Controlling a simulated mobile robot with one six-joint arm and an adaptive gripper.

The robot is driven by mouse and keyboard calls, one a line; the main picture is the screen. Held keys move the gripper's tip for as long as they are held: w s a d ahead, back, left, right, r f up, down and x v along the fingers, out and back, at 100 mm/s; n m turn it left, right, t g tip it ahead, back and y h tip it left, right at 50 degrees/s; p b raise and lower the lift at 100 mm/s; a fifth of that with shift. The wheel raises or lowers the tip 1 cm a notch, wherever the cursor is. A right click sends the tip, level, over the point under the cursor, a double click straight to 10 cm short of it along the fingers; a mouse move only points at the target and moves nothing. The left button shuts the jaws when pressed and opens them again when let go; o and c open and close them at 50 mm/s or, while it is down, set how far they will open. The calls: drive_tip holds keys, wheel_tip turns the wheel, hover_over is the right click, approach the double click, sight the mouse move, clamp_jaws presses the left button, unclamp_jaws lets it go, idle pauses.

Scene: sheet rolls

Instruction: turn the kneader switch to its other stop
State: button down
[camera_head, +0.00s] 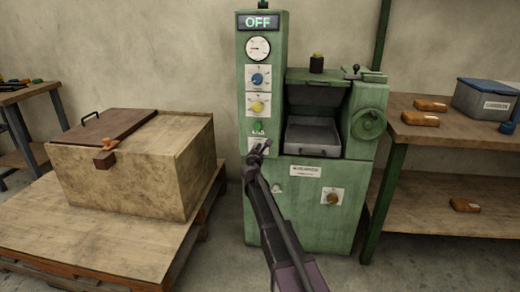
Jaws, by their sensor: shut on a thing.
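The green kneader machine (312,215) stands against the wall, and its display (262,21) reads OFF. Its left column carries a blue knob (257,79), a yellow knob (257,106) and a green control (260,124), one above another. My gripper (260,148) is at the lowest white plate (252,142) of that column, shut on the kneader switch there. The fingers and arm hide most of the switch, so its angle cannot be read. My arm reaches up from the bottom of the view.
A round dial gauge (258,47) is above the knobs. A brown knob (332,197) is low on the machine's front. A wooden box (150,165) stands on a pallet at the left, and a workbench (455,146) is at the right.

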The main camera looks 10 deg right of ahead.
drive_tip(key=m, duration=0.7)
drive_tip(key=f+m+b, duration=0.1)
drive_tip(key=m, duration=0.3)
drive_tip(key=shift+s+d, duration=0.25)
drive_tip(key=shift+d, duration=0.15)
drive_tip(key=shift+m, duration=0.3)
drive_tip(key=c, duration=0.6)
unclamp_jaws()
drive_tip(key=shift+w+a, duration=0.1)
drive_tip(key=v, duration=1.2)
